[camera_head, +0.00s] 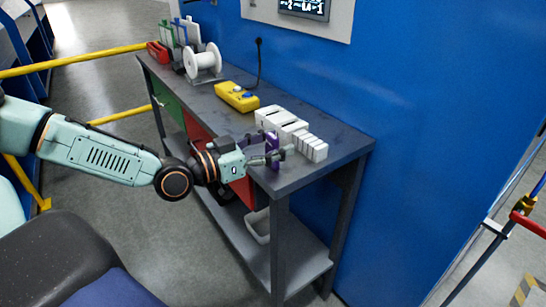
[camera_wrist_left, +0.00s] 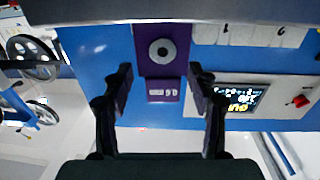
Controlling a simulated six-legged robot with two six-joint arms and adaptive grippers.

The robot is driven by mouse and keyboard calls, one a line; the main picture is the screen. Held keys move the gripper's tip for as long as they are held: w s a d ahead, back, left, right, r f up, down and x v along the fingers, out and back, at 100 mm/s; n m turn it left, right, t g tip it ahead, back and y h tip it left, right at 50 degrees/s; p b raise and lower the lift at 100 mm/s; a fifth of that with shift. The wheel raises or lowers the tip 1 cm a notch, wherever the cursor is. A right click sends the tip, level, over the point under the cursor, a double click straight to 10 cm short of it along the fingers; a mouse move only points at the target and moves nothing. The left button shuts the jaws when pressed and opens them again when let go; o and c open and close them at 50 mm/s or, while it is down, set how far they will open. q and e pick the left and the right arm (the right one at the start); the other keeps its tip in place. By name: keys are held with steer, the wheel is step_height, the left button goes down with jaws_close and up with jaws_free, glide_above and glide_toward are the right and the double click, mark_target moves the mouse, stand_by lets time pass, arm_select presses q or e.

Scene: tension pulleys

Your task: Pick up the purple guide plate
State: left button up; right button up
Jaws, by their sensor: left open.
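The purple guide plate (camera_head: 271,146) stands upright near the front edge of the grey workbench (camera_head: 300,180), beside the white slotted blocks. In the left wrist view the purple guide plate (camera_wrist_left: 151,66) shows a round grey disc with a dark centre and a pale label below it. My left gripper (camera_head: 268,154) is at the plate, and its fingers partly cover it in the head view. In the left wrist view the left gripper (camera_wrist_left: 160,84) is open, with one finger on each side of the plate's lower part and visible gaps. My right gripper is not in view.
White slotted blocks (camera_head: 280,121) stand just behind the plate. A yellow control box (camera_head: 237,97) and a white spool (camera_head: 202,63) sit farther along the bench. A blue wall (camera_head: 400,110) rises behind. The bench's near right corner is clear.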

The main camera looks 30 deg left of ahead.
arm_select(q)
steer(key=shift+w+a, duration=0.1)
steer(key=shift+a, duration=0.15)
steer(key=shift+d, duration=0.2)
steer(key=c, duration=0.3)
steer(key=shift+a, duration=0.1)
steer(key=c, duration=0.5)
jaws_close()
